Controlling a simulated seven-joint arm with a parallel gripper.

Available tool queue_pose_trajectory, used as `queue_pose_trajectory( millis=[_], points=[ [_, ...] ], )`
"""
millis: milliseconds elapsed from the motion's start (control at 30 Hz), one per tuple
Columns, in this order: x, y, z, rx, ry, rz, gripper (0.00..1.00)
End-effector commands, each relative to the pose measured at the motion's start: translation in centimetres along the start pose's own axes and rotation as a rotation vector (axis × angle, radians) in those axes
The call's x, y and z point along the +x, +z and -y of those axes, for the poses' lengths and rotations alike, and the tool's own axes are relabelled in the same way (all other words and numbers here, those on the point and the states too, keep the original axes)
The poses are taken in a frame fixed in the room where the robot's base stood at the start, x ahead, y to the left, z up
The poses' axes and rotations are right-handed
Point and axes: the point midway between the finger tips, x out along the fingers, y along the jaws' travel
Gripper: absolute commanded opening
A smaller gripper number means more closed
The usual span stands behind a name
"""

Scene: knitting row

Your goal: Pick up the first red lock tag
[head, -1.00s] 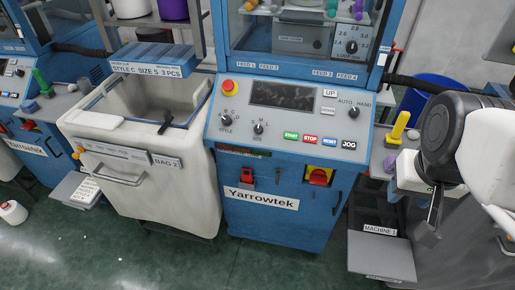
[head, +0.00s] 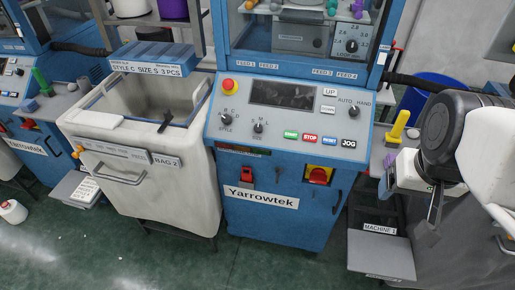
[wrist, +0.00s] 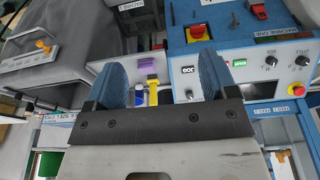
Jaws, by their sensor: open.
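A red lock tag (head: 248,178) hangs on the blue front of the middle machine, left of the red and yellow switch. My gripper (head: 389,180) is at the right of the head view, beside the machine and well apart from this tag. In the wrist view my gripper (wrist: 160,70) has its two blue fingers spread with nothing held between them.
The red and yellow switch (head: 319,175) and the control panel (head: 280,120) are on the machine. A white bin (head: 150,195) stands to its left. A yellow-handled item (head: 399,126) stands on the side table near my arm. A grey step plate (head: 380,255) is low at right.

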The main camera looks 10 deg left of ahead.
Motion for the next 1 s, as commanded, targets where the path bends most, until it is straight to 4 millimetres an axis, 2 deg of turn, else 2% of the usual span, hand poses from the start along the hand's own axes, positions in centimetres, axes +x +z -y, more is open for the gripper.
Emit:
queue_pose_trajectory(
  millis=[267, 467, 667, 1000],
  points=[
    [0.2, -0.3, 0.2, 0.0, -0.004, -0.003, 0.79],
    [1.4, -1.8, 1.3, 0.001, -0.027, -0.025, 0.79],
    [3.8, -4.7, 3.7, 0.01, -0.072, -0.069, 0.79],
    [8.9, -9.6, 9.2, 0.049, -0.156, -0.157, 0.79]
  ],
)
